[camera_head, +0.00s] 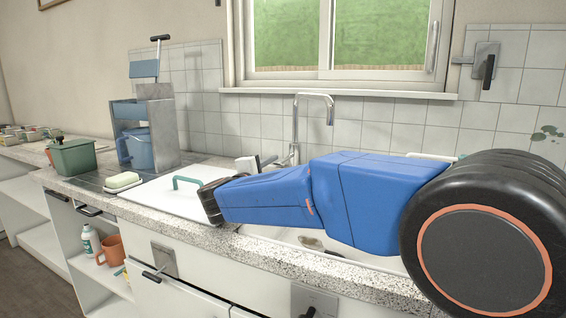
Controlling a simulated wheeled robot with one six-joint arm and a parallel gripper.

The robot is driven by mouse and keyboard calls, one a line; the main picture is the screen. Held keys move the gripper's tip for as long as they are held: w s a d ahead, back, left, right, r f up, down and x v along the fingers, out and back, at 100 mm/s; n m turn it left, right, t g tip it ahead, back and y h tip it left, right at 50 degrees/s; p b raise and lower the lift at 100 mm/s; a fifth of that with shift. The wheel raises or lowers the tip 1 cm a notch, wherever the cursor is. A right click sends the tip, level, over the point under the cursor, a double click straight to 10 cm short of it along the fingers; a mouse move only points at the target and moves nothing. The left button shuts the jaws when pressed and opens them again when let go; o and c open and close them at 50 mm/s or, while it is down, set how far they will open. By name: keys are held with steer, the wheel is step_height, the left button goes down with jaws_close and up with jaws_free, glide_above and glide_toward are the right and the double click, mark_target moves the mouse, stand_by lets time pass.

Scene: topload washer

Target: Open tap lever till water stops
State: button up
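The chrome tap (296,125) stands behind the sink (285,235), upright, with its squared spout bent to the right. No water stream can be made out at the spout's end. My blue arm crosses in front of the sink and hides much of the basin and the tap's base. A small pale and dark end part, which looks like my gripper (262,163), shows above the arm, just left of the tap's base. It appears close to or at the tap's lever, which I cannot make out clearly. Whether its fingers are open or shut cannot be seen.
A white board with a green handle (187,183) lies left of the sink. Beyond it are a soap dish (123,182), a green container (73,157) and a grey stand with a blue bucket (137,151). The window sill (340,93) runs above the tap.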

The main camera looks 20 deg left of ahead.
mark_target(283, 161)
steer(key=w, duration=0.7)
steer(key=shift+w+d, duration=0.3)
steer(key=shift+w, duration=0.05)
steer(key=shift+c, duration=0.6)
jaws_close()
